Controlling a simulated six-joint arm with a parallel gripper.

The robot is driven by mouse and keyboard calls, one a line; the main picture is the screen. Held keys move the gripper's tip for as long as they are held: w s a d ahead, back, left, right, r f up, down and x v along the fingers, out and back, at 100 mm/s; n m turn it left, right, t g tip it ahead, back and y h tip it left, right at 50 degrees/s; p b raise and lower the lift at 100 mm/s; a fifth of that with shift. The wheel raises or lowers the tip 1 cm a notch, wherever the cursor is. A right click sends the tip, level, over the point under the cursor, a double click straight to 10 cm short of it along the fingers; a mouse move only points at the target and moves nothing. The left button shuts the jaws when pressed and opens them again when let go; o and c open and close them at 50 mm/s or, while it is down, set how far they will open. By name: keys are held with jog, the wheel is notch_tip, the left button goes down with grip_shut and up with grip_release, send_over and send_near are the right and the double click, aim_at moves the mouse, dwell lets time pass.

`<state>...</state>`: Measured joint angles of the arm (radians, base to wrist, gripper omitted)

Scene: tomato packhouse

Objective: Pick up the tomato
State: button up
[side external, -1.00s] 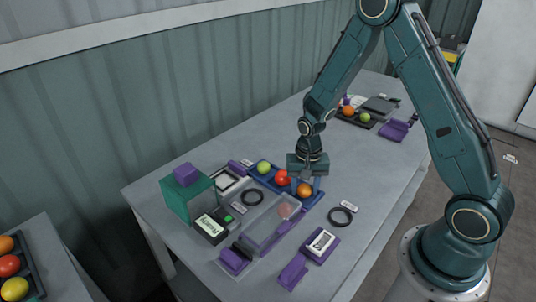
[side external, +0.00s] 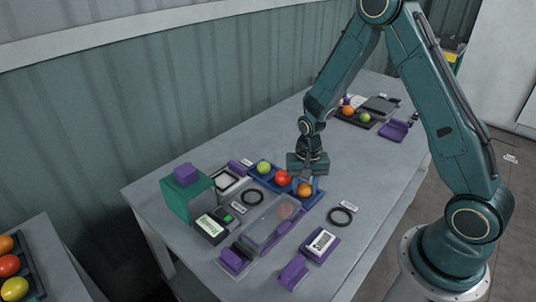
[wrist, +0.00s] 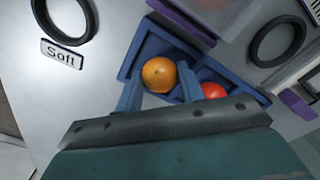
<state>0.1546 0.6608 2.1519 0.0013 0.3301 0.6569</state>
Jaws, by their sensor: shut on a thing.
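An orange tomato (side external: 305,190) sits in the end compartment of a blue tray (side external: 311,204). My gripper (side external: 305,184) points down over it with a finger on either side. In the wrist view my gripper (wrist: 158,84) is shut on the orange tomato (wrist: 159,73), which is still within the tray walls. A red tomato (side external: 283,177) and a green one (side external: 264,167) lie in the same tray. The red one is partly hidden behind my gripper in the wrist view (wrist: 214,91).
A clear box (side external: 262,229) with a reddish round thing inside stands beside the tray. Black rings (side external: 341,217), a "Soft" label (wrist: 62,53), a green box (side external: 178,201) and a black display unit (side external: 211,227) are nearby. A dark tray (side external: 350,119) with fruit lies farther back.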

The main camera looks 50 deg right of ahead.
aim_at(304, 185)
notch_tip(304, 185, up, 20)
dwell(0.7)
jog(key=shift+w+f, duration=0.1)
dwell(0.5)
jog(key=w+a+f+m, duration=0.2)
jog(key=w+a+f, duration=0.3)
jog(key=w, duration=0.5)
jog(key=w+a+f+m, duration=0.3)
jog(key=w+a+f, duration=0.2)
jog(key=w, duration=0.5)
jog(key=shift+w+a, duration=0.3)
jog(key=shift+a, duration=0.85)
jog(key=shift+f, duration=0.25)
jog(key=shift+f, duration=3.35)
